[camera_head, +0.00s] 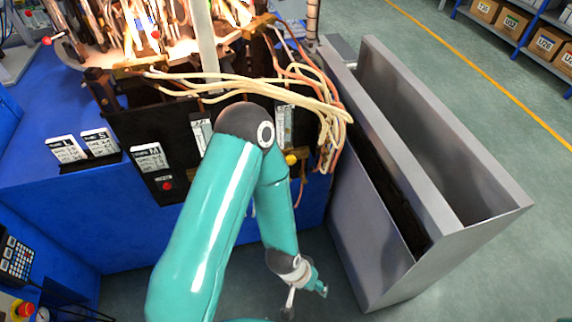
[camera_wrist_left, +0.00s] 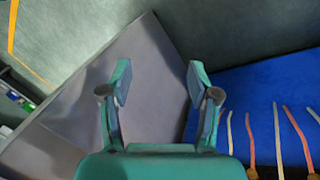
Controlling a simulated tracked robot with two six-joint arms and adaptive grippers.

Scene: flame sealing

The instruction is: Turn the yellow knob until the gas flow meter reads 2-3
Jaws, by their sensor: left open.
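The yellow knob (camera_head: 291,159) sits on the black front panel of the blue machine, below a narrow upright flow meter (camera_head: 284,125). The meter's reading is too small to tell. A second flow meter (camera_head: 200,135) stands to its left, partly behind my arm. My left gripper (camera_head: 306,291) hangs well below the knob and apart from it, between the blue machine and the metal bin. In the left wrist view my left gripper (camera_wrist_left: 160,88) is open and empty. The knob does not show there. My right gripper is not in view.
A grey metal bin (camera_head: 389,98) stands close to the right of my left gripper. Loose yellow and pink hoses (camera_head: 250,85) hang over the panel near the knob. A red knob (camera_head: 167,185) and label cards (camera_head: 68,150) are at left. Flames burn above.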

